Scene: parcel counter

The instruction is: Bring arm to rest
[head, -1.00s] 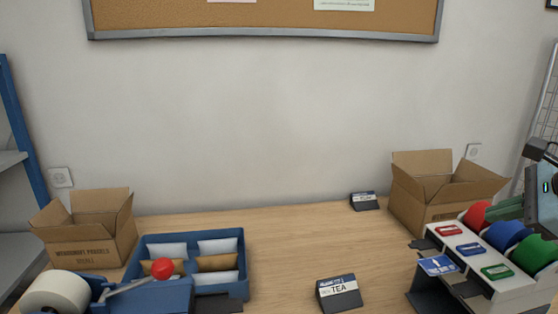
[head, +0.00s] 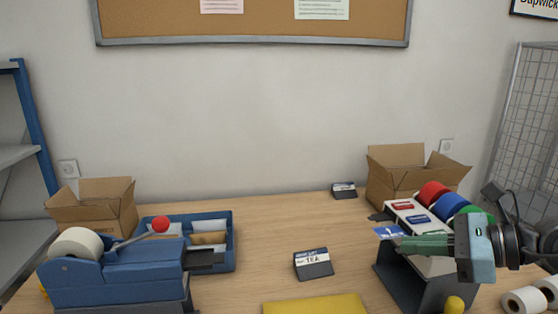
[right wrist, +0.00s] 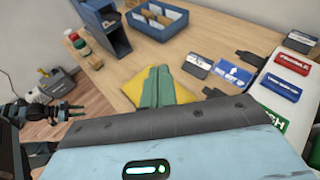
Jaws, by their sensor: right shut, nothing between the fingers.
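My right gripper (head: 398,243) has green fingers pressed together and empty. In the head view it points left, in front of the label stand (head: 418,268). In the right wrist view the shut fingers (right wrist: 158,80) overlap a yellow padded sheet (right wrist: 185,94) on the counter, which also shows at the bottom of the head view (head: 315,305). My left gripper is out of the head view. A dark pronged shape at the left edge of the right wrist view looks like it (right wrist: 72,111), but its finger state is unclear.
The blue tape dispenser (head: 120,270) and blue tray (head: 230,240) are at left. Cardboard boxes stand at back left (head: 90,215) and back right (head: 392,180). White rolls (head: 525,300) lie at right. The counter's middle is mostly clear.

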